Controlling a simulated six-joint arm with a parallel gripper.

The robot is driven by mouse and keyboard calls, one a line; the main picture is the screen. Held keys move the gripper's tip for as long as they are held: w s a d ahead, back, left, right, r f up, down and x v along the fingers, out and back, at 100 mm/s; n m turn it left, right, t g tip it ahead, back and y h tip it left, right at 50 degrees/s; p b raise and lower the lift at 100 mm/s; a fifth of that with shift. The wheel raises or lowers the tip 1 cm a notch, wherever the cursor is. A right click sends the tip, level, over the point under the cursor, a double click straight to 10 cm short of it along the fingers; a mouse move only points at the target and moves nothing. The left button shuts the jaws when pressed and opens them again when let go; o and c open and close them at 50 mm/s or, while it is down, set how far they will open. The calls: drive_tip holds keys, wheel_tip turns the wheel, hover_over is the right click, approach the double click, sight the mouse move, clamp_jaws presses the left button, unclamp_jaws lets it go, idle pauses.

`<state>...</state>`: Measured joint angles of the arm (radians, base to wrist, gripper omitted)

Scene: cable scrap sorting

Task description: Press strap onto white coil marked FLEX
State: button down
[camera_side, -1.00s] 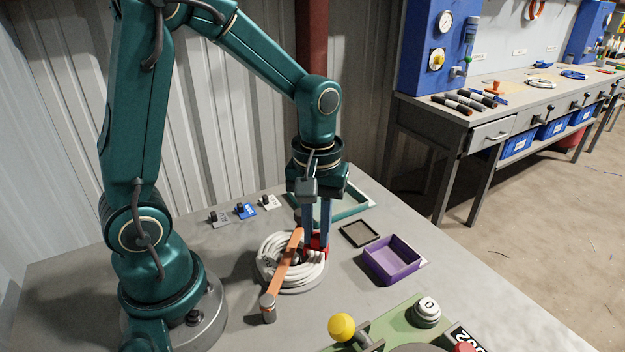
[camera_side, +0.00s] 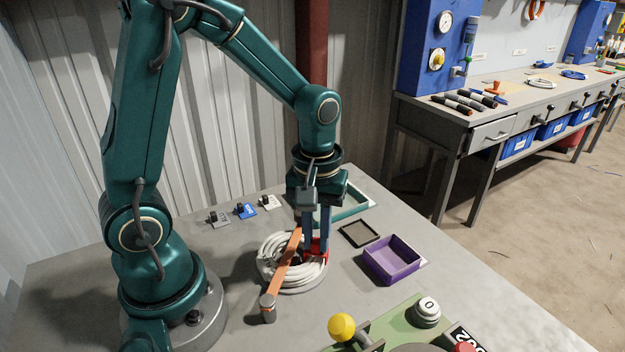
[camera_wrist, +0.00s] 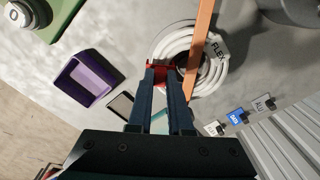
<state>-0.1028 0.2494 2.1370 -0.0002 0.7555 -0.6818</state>
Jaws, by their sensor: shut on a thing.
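A red strap (camera_side: 323,247) is at the coil's rim, on the right in the side view. My gripper (camera_side: 317,246) points down there, its fingers shut on the strap. The wrist view shows the strap (camera_wrist: 157,70) beyond my fingertips, overlapping the coil's left edge. I cannot tell whether it is seated around the coil, as my fingers hide part of it.
An orange bar (camera_side: 283,265) crosses the coil from a short post (camera_side: 268,308). A purple tray (camera_side: 392,258) and a small dark tray (camera_side: 360,233) stand right of the coil. Small tags (camera_side: 245,210) lie behind. A green fixture with a yellow knob (camera_side: 341,327) is in front.

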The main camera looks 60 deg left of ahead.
drive_tip(key=shift+f, duration=0.6)
idle(1.6)
drive_tip(key=c, duration=0.8)
unclamp_jaws()
drive_tip(key=shift+o, duration=0.2)
drive_tip(key=shift+r, duration=3)
